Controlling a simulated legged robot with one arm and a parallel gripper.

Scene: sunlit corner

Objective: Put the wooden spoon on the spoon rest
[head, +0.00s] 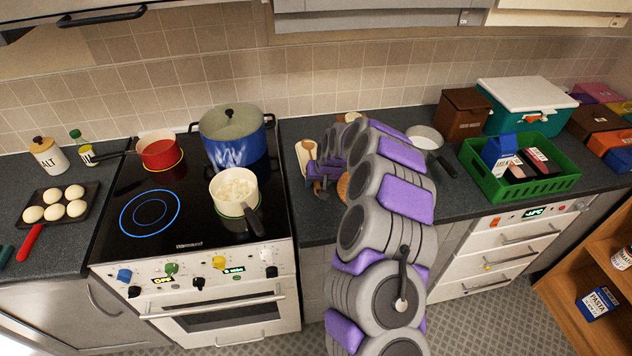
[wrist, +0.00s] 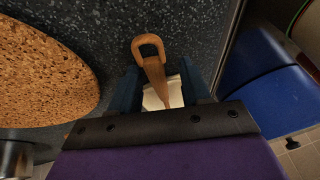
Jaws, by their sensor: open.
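In the wrist view the wooden spoon (wrist: 153,66) has a looped handle end and runs back between the two dark blue fingers of my gripper (wrist: 165,86). The fingers are open, one on each side of it, with gaps. The cream spoon rest (wrist: 176,91) shows under the spoon between the fingers. The spoon's far end is hidden behind my gripper. In the head view my gripper (head: 323,172) is low over the counter right of the stove. The cream spoon rest (head: 301,160) is just left of it, with a brown wooden piece over it. I cannot tell whether spoon and rest touch.
A round cork trivet (wrist: 40,75) lies beside my gripper. The blue pot (head: 232,140) and a cream saucepan (head: 233,190) stand on the stove to the left. A small pan (head: 424,138) and a green crate (head: 520,175) are to the right.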

